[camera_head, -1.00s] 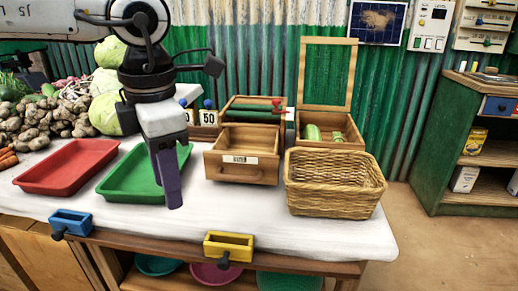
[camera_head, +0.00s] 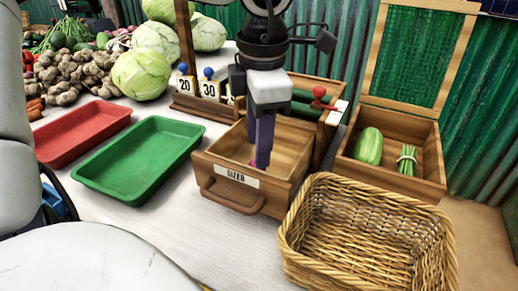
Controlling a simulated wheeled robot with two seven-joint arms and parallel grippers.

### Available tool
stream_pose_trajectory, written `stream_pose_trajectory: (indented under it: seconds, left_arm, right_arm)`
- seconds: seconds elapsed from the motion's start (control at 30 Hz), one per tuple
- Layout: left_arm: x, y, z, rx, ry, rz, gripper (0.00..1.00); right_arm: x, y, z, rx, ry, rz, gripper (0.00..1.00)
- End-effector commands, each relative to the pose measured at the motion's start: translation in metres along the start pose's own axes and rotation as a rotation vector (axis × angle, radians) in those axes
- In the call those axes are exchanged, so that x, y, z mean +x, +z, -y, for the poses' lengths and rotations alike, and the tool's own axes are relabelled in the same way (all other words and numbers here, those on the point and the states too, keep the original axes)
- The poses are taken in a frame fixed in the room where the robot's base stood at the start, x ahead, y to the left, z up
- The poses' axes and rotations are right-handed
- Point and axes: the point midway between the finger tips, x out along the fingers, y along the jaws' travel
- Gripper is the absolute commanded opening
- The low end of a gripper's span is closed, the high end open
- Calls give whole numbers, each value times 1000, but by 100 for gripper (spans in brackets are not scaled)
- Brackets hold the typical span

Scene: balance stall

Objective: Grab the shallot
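My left gripper (camera_head: 261,160) points down into the open wooden drawer (camera_head: 238,178) labelled "SIZED". Its purple fingers overlap in this view, so I cannot tell how far apart they are. A small pinkish patch (camera_head: 254,164) shows beside the fingertips inside the drawer. It may be the shallot, but the fingers hide most of it, and I cannot tell if they touch it. My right gripper is not in view.
A wicker basket (camera_head: 295,222) stands front right of the drawer. Behind it a wooden crate (camera_head: 432,165) holds a green gourd (camera_head: 368,146) and a green bundle (camera_head: 407,160). Green (camera_head: 187,140) and red (camera_head: 52,155) trays, cabbages (camera_head: 140,75) and potatoes (camera_head: 75,72) lie left.

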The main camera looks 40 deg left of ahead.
Motion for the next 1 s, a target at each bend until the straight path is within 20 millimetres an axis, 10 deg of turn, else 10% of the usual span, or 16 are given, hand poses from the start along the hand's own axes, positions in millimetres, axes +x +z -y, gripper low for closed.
stream_pose_trajectory:
  seconds: [0.4, 0.7, 0.9, 1.0]
  left_arm:
    - [52, -1, -3, 0, -2, 0, 38]
    - [55, -1, -3, -1, 0, 1, 38]
    - [54, -1, -3, -1, 0, 1, 8]
    - [54, -1, -3, -1, 0, 1, 7]
  right_arm:
    - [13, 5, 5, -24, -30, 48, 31]
    - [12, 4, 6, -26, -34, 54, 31]
    - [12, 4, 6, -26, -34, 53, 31]
    - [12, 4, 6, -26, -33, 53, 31]
